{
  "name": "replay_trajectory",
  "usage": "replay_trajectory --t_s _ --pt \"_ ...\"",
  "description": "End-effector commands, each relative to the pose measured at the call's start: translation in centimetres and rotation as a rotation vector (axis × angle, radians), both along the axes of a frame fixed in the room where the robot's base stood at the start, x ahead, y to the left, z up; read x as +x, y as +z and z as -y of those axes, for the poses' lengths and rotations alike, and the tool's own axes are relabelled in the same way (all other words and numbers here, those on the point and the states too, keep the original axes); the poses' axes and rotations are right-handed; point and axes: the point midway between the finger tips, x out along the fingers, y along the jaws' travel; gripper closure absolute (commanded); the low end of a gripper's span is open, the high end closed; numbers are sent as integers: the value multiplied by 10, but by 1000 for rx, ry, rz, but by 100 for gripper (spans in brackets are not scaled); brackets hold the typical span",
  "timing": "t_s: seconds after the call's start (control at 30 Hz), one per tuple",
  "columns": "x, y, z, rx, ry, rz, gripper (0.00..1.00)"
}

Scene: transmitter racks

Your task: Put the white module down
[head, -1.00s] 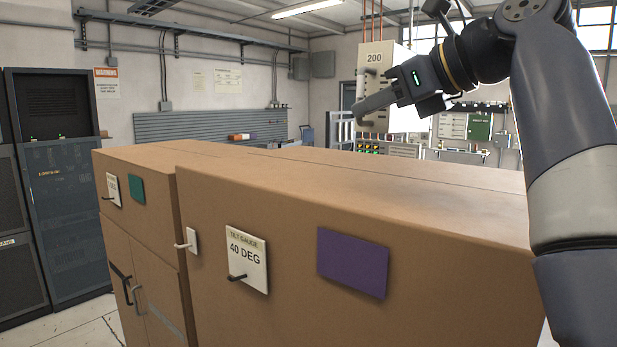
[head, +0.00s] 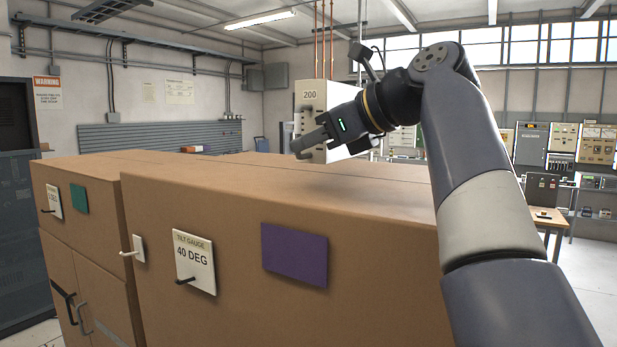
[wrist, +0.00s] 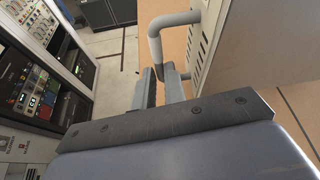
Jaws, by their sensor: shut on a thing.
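The white module (head: 313,108) is a pale box with "200" on its face. In the head view it is beyond my gripper (head: 303,149), its lower part partly hidden by the gripper. In the wrist view the module (wrist: 255,45) fills the upper right, with vent slots on its side. A grey bent handle (wrist: 157,42) sticks out from it. My gripper (wrist: 165,75) is shut on this handle. The module looks upright. I cannot tell whether its underside touches anything.
Brown cabinets (head: 350,190) with a broad, empty top stand in front of me. Their front carries a 40 DEG tilt gauge (head: 194,262) and a purple plate (head: 294,255). A wooden table (head: 549,217) and equipment racks (head: 531,145) stand at the right.

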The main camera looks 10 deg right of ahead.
Motion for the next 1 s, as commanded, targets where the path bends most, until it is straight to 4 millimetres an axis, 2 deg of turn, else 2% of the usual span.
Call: replay_trajectory --t_s 0.13,0.3,0.5,0.9,0.93,1.0 --pt "-1 -4 -1 -3 1 11 100" --pt "-2 -25 -1 -2 1 9 100" --pt "-1 -41 -1 -3 1 11 100" --pt "-1 -43 -1 -2 0 11 100" --pt "0 -46 0 0 0 2 88" --pt "0 -46 0 0 0 2 82"
